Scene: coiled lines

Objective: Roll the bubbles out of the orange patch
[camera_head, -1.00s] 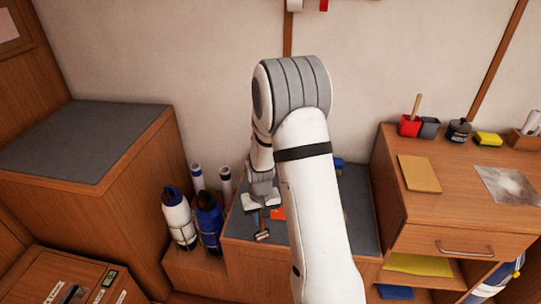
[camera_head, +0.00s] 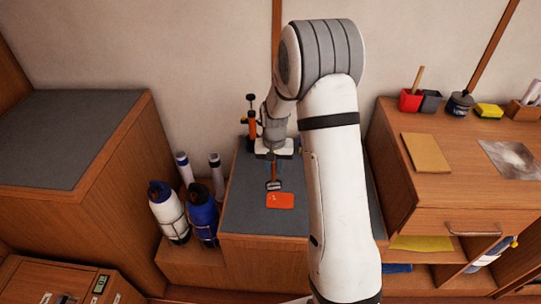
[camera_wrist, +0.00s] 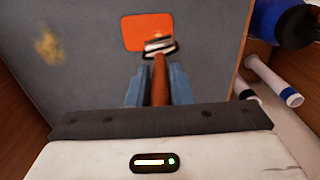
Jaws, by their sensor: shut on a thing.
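The orange patch (camera_head: 280,201) lies flat on the dark grey top of a low bench (camera_head: 245,215). It also shows in the wrist view (camera_wrist: 140,30), with a small mark near its edge; bubbles are too small to make out clearly. My gripper (camera_head: 273,157) is shut on the brown handle of a small roller (camera_head: 273,185). In the wrist view my gripper (camera_wrist: 157,88) has the handle between its blue fingers, and the roller head (camera_wrist: 158,47) overlaps the patch's near edge. I cannot tell whether the roller touches the patch.
A white bottle (camera_head: 168,212) and a blue bottle (camera_head: 203,214) stand left of the bench, beside rolled tubes (camera_head: 216,178). An orange and black tool (camera_head: 252,125) stands behind. A wooden cabinet (camera_head: 455,200) is at right. A yellowish smudge (camera_wrist: 48,45) marks the bench top.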

